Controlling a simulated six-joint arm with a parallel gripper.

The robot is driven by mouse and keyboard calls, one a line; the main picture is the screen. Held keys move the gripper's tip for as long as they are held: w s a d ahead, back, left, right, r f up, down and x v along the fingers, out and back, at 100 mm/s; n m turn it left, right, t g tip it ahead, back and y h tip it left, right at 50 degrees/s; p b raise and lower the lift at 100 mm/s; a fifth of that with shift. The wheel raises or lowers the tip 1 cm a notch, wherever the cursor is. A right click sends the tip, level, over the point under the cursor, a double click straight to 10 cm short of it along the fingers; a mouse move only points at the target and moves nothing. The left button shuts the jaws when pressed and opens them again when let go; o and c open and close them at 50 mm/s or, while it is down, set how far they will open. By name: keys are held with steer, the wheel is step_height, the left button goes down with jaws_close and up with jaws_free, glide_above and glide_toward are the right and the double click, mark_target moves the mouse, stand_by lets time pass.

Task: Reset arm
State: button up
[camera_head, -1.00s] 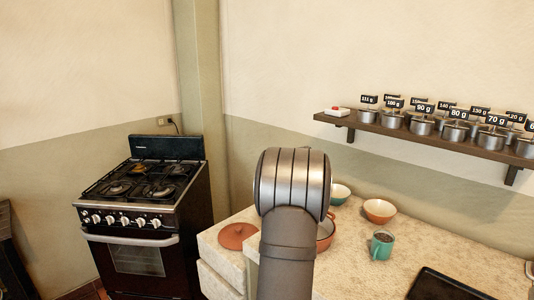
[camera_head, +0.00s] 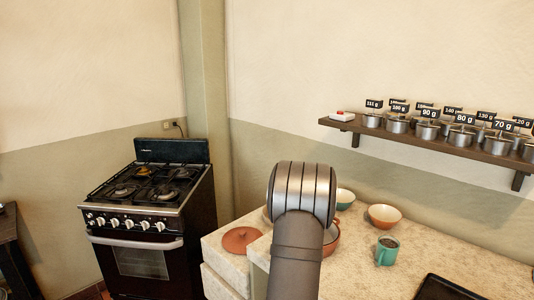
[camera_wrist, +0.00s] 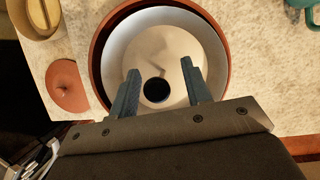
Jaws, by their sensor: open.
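My gripper (camera_wrist: 161,78) shows in the wrist view with its two dark fingers apart. Nothing is clasped between them. An orange-brown pot (camera_wrist: 98,62) with a pale inside lies below and beyond the fingers in that view. A round pale shape with a dark round spot (camera_wrist: 157,90) shows inside the pot, between the fingers; I cannot tell what it is. In the head view my grey arm (camera_head: 303,195) stands in front of the counter and hides my gripper and part of the pot (camera_head: 332,240).
An orange lid (camera_head: 241,239), two bowls (camera_head: 384,217) (camera_head: 344,199), a teal mug (camera_head: 387,252) and a black tray (camera_head: 445,290) are on the counter. A wall shelf (camera_head: 400,136) holds several weight-labelled metal pots. A stove (camera_head: 150,225) stands left.

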steer(key=v, duration=1.2)
steer(key=x, duration=1.2)
steer(key=r, duration=0.5)
steer(key=shift+s+d+r, duration=0.1)
steer(key=shift+s+d, duration=0.05)
steer(key=shift+d, duration=0.05)
steer(key=s+d+r, duration=0.7)
steer(key=s+d, duration=0.1)
steer(key=s+d+f+m+g+h, duration=0.15)
steer(key=s+d+m, duration=0.25)
steer(key=s, duration=0.4)
steer(key=s+d+f+m+g, duration=0.1)
steer(key=s+d+f+m, duration=0.2)
steer(key=s, duration=0.5)
steer(key=s+d+m+g, duration=0.2)
steer(key=s+d+m, duration=0.25)
steer(key=s, duration=0.35)
steer(key=shift+t, duration=0.25)
steer(key=shift+w+a+f, duration=0.7)
steer(key=shift+w+a, duration=0.05)
steer(key=shift+w, duration=0.25)
steer(key=shift+w+a+f, duration=0.7)
steer(key=shift+w+a, duration=0.05)
steer(key=shift+w, duration=0.25)
